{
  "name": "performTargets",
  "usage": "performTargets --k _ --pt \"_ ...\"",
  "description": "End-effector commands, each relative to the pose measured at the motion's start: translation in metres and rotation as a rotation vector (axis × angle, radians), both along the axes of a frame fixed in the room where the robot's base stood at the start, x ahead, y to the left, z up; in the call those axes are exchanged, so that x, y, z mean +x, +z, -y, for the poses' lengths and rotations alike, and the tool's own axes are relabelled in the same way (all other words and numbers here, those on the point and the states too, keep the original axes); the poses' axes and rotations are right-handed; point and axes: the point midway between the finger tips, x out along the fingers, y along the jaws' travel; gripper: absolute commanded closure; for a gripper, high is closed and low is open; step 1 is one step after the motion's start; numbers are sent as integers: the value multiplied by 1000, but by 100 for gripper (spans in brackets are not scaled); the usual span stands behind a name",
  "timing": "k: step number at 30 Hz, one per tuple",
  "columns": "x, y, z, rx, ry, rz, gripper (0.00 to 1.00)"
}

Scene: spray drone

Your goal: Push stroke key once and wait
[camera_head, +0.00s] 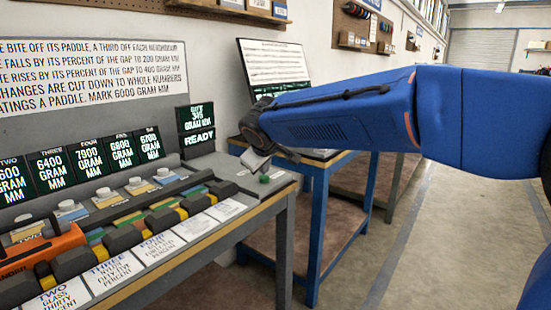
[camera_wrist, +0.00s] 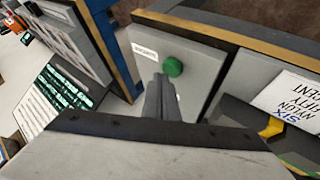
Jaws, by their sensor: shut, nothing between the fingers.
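The green round key (camera_head: 264,179) sits on the grey panel at the right end of the bench. It also shows in the wrist view (camera_wrist: 173,66), on a light plate beside a small white label whose text is too small to read. My gripper (camera_head: 268,169) is above and close to the key. In the wrist view its fingers (camera_wrist: 158,84) are together and empty, with the tips just below the key in the picture. I cannot tell whether they touch it. A display (camera_head: 198,138) behind the key reads READY on its lower line.
Several numbered gram-mm displays (camera_head: 103,158) stand along the back of the bench. Dark paddles (camera_head: 122,238) with white labels line its front. An orange tool (camera_head: 48,250) lies at left. A blue-legged table (camera_head: 318,230) with a sheet stand is behind. Floor at right is clear.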

Motion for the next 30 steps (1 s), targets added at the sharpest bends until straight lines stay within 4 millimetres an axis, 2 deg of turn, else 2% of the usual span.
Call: performTargets --k 30 --pt "0 -9 0 0 0 0 100"
